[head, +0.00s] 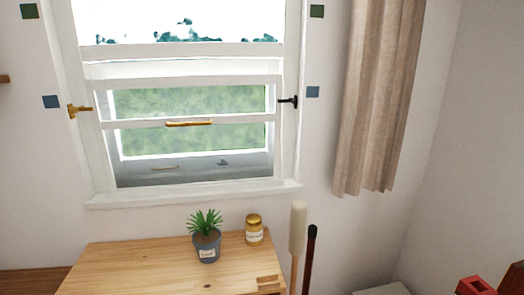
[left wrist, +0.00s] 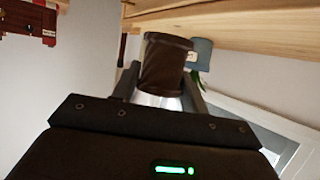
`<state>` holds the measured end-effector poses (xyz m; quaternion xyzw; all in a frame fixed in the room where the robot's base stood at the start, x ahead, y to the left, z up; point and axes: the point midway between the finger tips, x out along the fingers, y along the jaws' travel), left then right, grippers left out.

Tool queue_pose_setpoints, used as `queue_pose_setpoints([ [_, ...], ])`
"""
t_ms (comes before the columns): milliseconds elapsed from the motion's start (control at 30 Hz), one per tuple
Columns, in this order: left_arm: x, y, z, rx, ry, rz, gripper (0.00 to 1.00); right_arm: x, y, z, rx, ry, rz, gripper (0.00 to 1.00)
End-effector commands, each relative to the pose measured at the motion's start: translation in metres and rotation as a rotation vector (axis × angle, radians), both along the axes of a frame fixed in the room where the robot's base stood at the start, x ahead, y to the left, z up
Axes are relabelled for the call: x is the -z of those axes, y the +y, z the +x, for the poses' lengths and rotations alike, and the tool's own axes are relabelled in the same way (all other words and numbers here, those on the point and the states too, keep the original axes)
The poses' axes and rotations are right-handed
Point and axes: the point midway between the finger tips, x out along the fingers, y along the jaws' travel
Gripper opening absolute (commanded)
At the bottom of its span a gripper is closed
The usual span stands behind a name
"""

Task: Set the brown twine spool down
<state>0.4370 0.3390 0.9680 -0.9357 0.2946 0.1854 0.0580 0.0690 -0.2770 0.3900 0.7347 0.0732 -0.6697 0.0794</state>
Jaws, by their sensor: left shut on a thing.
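The brown twine spool (left wrist: 165,62) is a dark brown cylinder in the left wrist view. My left gripper (left wrist: 160,88) is shut on it, with a finger on either side. The spool hides part of what lies behind it, and I cannot tell whether it touches the wood. The head view shows neither the spool nor my left gripper. My right gripper is in neither view.
A wooden tabletop (head: 150,270) stands below the window (head: 190,195); its left front is bare. A potted plant (head: 207,246) and a gold-lidded jar (head: 254,230) stand on it. A pale-headed pole (head: 298,230) and dark pole (head: 310,250) stand right of it.

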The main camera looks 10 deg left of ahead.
Motion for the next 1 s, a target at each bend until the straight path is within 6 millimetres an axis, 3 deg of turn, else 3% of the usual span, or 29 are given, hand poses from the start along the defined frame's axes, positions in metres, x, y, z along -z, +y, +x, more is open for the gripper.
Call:
queue_pose_setpoints([
  [33, -0.003, -0.025, -0.001, 0.080, -0.009, 0.001, 0.21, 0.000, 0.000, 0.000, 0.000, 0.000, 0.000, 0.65],
  [100, -0.006, -0.055, -0.005, 0.182, -0.009, 0.003, 0.21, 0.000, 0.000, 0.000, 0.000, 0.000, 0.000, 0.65],
  [300, -0.023, -0.102, -0.003, 0.319, -0.007, 0.005, 0.21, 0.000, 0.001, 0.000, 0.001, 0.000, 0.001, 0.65],
  [567, -0.045, -0.116, 0.011, 0.343, -0.003, 0.005, 0.21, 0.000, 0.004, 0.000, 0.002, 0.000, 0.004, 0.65],
  [833, -0.049, -0.116, 0.014, 0.341, -0.001, -0.001, 0.21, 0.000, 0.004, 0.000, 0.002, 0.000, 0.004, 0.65],
  [1000, -0.049, -0.116, 0.013, 0.341, 0.001, 0.002, 0.21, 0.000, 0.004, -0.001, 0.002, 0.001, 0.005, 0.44],
])
